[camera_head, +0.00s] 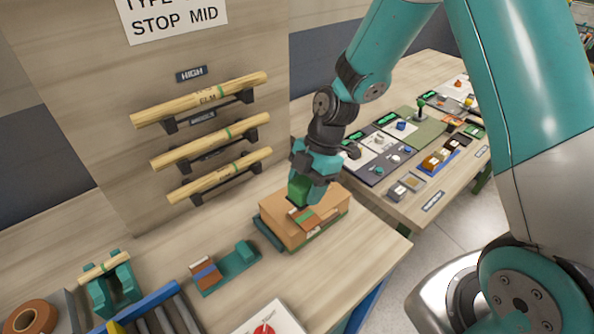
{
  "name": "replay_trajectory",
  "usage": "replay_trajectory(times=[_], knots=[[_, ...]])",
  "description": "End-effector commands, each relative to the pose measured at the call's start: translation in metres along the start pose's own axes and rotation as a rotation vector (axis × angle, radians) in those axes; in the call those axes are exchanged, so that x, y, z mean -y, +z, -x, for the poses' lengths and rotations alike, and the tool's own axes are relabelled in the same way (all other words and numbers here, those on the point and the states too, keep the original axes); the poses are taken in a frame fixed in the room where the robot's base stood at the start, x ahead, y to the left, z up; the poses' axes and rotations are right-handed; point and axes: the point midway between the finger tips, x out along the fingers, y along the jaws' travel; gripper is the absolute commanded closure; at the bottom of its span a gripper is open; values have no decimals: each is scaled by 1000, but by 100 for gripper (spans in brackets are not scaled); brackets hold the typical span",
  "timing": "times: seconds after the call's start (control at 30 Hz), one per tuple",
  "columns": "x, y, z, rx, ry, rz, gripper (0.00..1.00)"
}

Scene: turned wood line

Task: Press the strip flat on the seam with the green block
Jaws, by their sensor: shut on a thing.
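My gripper (309,190) is shut on the green block (299,189) and points down at the top of a cardboard box (331,204). The block is at the left part of the box top, and I cannot tell whether it touches the surface. A strip with brown and green parts (305,219) shows on the box near its front edge, just below the block. The seam is not clearly visible. The box sits on a dark green base (313,241) on the wooden table.
Several wooden rods (207,142) rest on wall brackets at the left. A tape roll (34,316), a green stand (113,286) and a teal holder with small blocks (226,268) stand at front left. A second table (423,208) with panels is behind right.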

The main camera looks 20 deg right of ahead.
Motion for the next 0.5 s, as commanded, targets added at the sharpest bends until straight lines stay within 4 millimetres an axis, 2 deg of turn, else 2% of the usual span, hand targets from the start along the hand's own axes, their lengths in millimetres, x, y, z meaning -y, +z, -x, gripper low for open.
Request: replay_trajectory(times=[0.27,0.5], knots=[[1,7,-15,-1,-1,-3,66],[0,17,-39,0,0,-2,66]])
